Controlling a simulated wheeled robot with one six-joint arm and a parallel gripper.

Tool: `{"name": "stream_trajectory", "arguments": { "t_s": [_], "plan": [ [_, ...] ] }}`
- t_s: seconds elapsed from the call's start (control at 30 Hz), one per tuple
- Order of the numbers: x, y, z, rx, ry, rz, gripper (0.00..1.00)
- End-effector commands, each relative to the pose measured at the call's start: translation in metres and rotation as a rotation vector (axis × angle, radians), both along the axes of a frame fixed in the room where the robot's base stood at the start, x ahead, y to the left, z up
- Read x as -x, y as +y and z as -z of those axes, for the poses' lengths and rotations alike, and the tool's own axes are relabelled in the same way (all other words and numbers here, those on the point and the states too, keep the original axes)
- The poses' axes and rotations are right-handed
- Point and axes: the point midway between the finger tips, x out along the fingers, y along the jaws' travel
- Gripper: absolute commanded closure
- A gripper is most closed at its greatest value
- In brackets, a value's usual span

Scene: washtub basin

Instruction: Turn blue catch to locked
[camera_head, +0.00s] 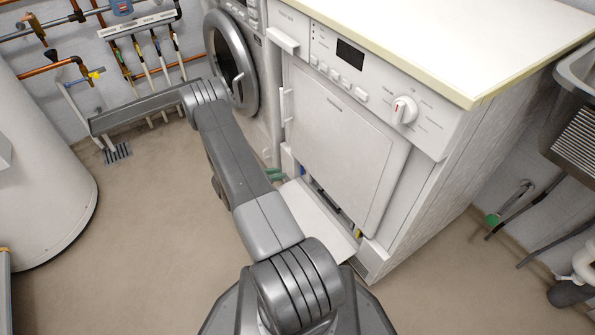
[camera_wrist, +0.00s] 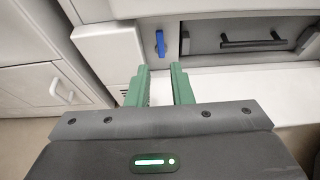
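The blue catch (camera_wrist: 160,43) is a small upright blue lever on the white appliance, left of a recessed black handle in the wrist view. In the head view a small bit of blue (camera_head: 302,171) shows low on the appliance behind the open flap. My gripper (camera_wrist: 159,70) has two green fingers, parted and empty, pointing toward the catch. The catch lies beyond the fingertips, roughly in line with the gap, and the fingers appear apart from it. In the head view my gripper (camera_head: 283,174) is low beside the appliance, partly hidden by my arm.
The black handle (camera_wrist: 253,41) sits in a grey recess to the right. A white flap (camera_head: 318,222) lies folded down below it. A washing machine (camera_head: 236,62) stands to the left, and a white cylindrical tank (camera_head: 40,150) at far left. The floor between is clear.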

Motion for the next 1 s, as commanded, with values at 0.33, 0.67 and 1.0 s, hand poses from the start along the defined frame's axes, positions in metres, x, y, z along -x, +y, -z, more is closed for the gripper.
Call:
{"name": "stream_trajectory", "arguments": {
  "t_s": [0.33, 0.67, 1.0],
  "plan": [
    [-0.035, -0.056, 0.03, -0.001, 0.001, 0.005, 0.8],
    [-0.05, -0.076, 0.038, 0.0, 0.001, 0.002, 0.8],
    [-0.05, -0.076, 0.038, -0.001, 0.001, 0.001, 0.98]
  ]
}}
